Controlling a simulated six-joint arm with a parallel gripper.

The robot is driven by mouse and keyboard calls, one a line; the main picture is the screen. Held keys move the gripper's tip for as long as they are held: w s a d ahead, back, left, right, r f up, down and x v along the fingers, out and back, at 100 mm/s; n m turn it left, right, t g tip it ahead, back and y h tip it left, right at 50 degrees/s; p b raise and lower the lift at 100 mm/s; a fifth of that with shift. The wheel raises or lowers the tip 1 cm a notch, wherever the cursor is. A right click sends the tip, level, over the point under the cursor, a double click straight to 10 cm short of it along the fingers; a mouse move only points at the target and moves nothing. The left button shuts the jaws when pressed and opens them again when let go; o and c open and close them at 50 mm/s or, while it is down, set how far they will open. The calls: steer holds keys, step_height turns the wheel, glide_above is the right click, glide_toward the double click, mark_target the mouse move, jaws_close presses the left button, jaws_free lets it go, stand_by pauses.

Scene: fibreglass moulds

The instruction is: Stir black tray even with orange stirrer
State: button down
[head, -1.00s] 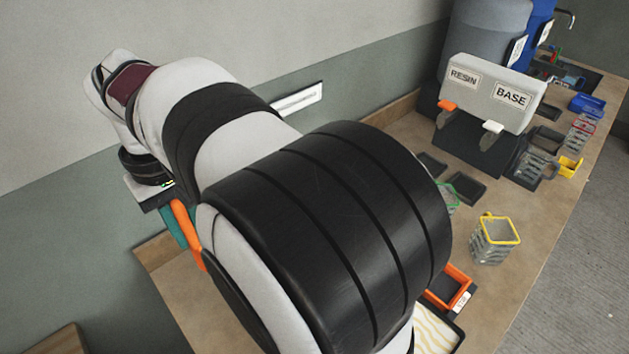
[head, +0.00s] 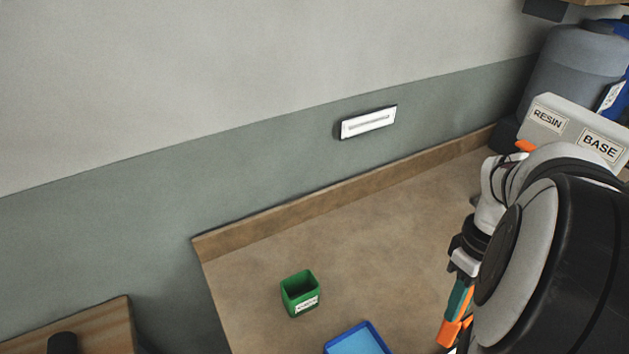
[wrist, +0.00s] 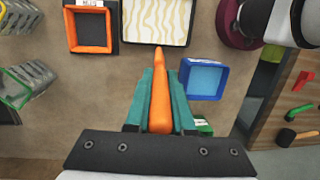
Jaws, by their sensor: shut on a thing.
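My gripper (wrist: 158,100) is shut on the orange stirrer (wrist: 158,105), which lies between its teal fingers. In the head view my gripper (head: 459,298) is at the lower right, with the orange stirrer (head: 450,331) pointing down. The black tray (wrist: 124,38) is at the top of the wrist view, with cream and tan wavy streaks inside. The stirrer's tip shows just below its near rim; I cannot tell its height above the bench. The black tray does not show in the head view now.
A blue tray (wrist: 184,80) lies right of the stirrer. An orange-rimmed tray (wrist: 69,30) lies left of the black tray. A green cup (head: 300,293) stands on the bench. A grey RESIN/BASE dispenser (head: 570,125) is at the right. Bench behind the cup is clear.

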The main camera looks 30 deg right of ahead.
steer(key=s+f, duration=0.2)
steer(key=s, duration=0.5)
step_height(320, 180, down, 9)
steer(key=shift+d, duration=0.2)
steer(key=shift+r, duration=0.1)
